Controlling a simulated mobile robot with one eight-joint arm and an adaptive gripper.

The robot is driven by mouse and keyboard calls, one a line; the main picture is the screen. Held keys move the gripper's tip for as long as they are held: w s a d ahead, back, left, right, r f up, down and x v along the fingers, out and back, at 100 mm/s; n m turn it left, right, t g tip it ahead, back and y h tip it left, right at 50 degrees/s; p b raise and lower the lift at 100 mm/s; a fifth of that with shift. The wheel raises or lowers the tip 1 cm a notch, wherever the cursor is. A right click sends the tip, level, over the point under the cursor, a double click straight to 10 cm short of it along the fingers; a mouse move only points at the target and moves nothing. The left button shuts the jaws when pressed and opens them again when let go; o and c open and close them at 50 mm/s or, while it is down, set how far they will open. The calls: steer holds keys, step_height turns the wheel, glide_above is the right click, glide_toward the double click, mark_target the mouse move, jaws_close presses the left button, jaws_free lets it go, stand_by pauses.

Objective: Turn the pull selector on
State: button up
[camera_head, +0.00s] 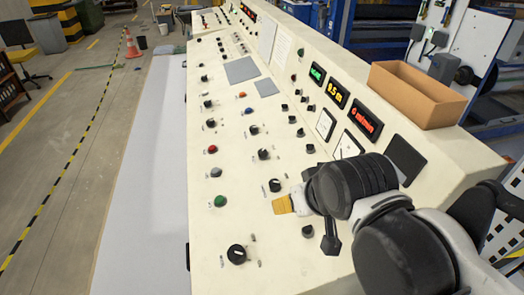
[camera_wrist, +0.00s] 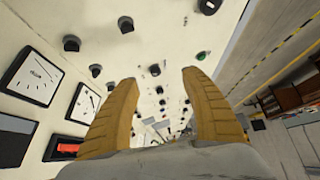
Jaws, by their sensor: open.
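My gripper (camera_head: 283,204) has yellow fingers and is over the lower part of the cream control panel (camera_head: 235,180). The wrist view shows its two fingers spread apart with nothing held between them (camera_wrist: 155,80). A black selector knob (camera_head: 275,185) stands just beyond the fingertips in the head view. In the wrist view a black knob (camera_wrist: 155,69) appears between the fingertips; contact cannot be told. Another black selector (camera_head: 236,254) is at the panel's near left, and one (camera_head: 308,231) is beside my wrist. The labels are too small to read, so I cannot tell which is the pull selector.
A green button (camera_head: 219,201) and a red button (camera_head: 212,149) line the panel's left side. Lit displays (camera_head: 338,94) and square gauges (camera_head: 326,124) are on its upper slope. An open cardboard box (camera_head: 415,97) sits on top.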

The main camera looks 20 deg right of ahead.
steer(key=w+r+n+g+p, duration=0.1)
steer(key=w+r+n, duration=0.3)
steer(key=w, duration=0.5)
steer(key=n+g+h+p, duration=0.1)
steer(key=n+g+p, duration=0.2)
steer(key=n+g, duration=0.25)
glide_above(261, 151)
steer(key=s, duration=0.1)
step_height(261, 151, down, 10)
steer(key=shift+n+t, duration=0.35)
steer(key=shift+n, duration=0.2)
steer(key=f+b, duration=0.1)
steer(key=f, duration=0.2)
steer(key=f+b, duration=0.1)
steer(key=f, duration=0.3)
steer(key=w+f, duration=0.1)
steer(key=f, duration=0.3)
steer(key=shift+w+d+b, duration=0.1)
steer(key=shift+b, duration=0.3)
steer(key=c, duration=1.2)
